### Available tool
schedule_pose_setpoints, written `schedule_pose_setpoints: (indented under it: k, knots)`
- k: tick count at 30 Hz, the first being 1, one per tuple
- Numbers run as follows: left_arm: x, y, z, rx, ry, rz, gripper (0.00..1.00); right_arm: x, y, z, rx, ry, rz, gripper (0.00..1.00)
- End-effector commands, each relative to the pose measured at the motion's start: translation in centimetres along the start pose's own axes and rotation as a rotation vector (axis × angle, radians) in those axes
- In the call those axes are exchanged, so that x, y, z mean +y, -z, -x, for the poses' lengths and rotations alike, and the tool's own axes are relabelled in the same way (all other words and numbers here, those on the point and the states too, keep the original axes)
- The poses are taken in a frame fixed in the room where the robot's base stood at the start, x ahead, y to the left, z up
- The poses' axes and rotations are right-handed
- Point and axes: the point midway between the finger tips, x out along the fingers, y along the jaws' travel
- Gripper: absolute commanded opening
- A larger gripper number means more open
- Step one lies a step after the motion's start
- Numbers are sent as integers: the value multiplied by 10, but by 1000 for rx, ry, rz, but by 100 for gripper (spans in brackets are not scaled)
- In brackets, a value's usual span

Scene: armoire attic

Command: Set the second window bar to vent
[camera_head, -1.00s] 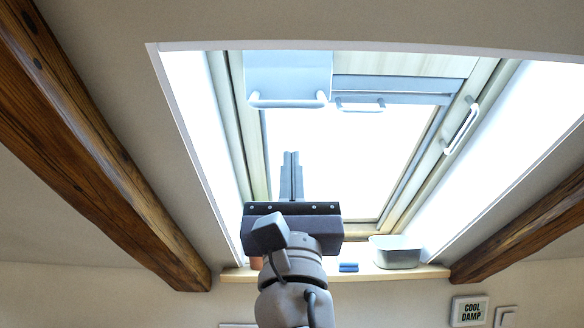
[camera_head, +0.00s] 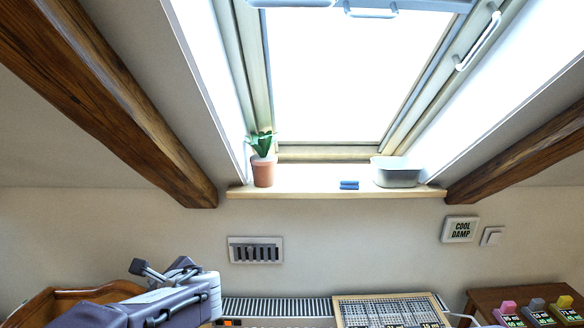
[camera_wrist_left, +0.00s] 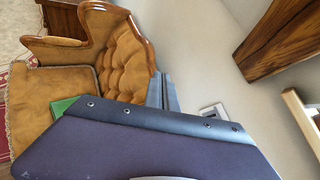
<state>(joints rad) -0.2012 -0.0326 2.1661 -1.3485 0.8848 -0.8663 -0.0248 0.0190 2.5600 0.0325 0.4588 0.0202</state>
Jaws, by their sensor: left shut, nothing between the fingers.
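The roof window's white bars show at the top edge of the head view. One bar (camera_head: 290,3) is at the left, partly cut off, and a shorter bar (camera_head: 371,12) is right of it. A long handle (camera_head: 478,38) sits on the right window frame. I cannot tell which is the second window bar, nor its setting. My left arm is at the bottom left of the head view, well below the window, its fingers not clear there. In the left wrist view my left gripper (camera_wrist_left: 162,92) is shut and empty, over the armchair side. My right gripper is not in view.
The sill (camera_head: 320,192) carries a potted plant (camera_head: 263,170), a blue object (camera_head: 349,185) and a grey tub (camera_head: 397,172). Sloping beams flank the window. A tufted armchair (camera_wrist_left: 122,50) is below the left gripper. A radiator (camera_head: 275,308) stands under the sill.

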Motion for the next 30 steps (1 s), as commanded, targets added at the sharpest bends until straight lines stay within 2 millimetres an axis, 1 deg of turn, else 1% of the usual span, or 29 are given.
schedule_pose_setpoints:
  k: [1, 2, 3, 5, 6, 7, 9, 12, 14, 15, 17, 19, 30]
  knots:
    - [36, 28, -11, 92, -109, 110, 0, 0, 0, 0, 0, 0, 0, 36]
    - [57, 47, -13, 149, -178, 194, 0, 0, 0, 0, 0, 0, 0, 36]
    - [84, 74, -13, 221, -276, 320, 0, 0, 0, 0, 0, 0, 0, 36]
    - [121, 116, -4, 318, -441, 539, 0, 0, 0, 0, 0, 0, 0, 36]
    - [141, 145, 6, 370, -559, 706, 0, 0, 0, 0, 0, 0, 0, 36]
    - [152, 166, 17, 401, -650, 839, 0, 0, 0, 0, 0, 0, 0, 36]
    - [164, 206, 42, 437, -833, 1127, 0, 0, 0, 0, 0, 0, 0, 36]
    - [161, 240, 66, 425, -1026, 1479, 0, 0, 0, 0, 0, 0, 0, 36]
    - [153, 248, 71, 401, -1098, 1654, 0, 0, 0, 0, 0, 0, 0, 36]
    - [146, 250, 71, 386, -1124, 1749, 0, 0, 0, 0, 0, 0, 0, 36]
    - [143, 250, 69, 367, -1132, 1803, 0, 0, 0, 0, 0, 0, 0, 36]
    - [143, 250, 69, 356, -1139, 1823, 0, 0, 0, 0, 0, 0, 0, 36]
    - [142, 249, 69, 356, -1137, 1819, 0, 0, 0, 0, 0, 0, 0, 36]
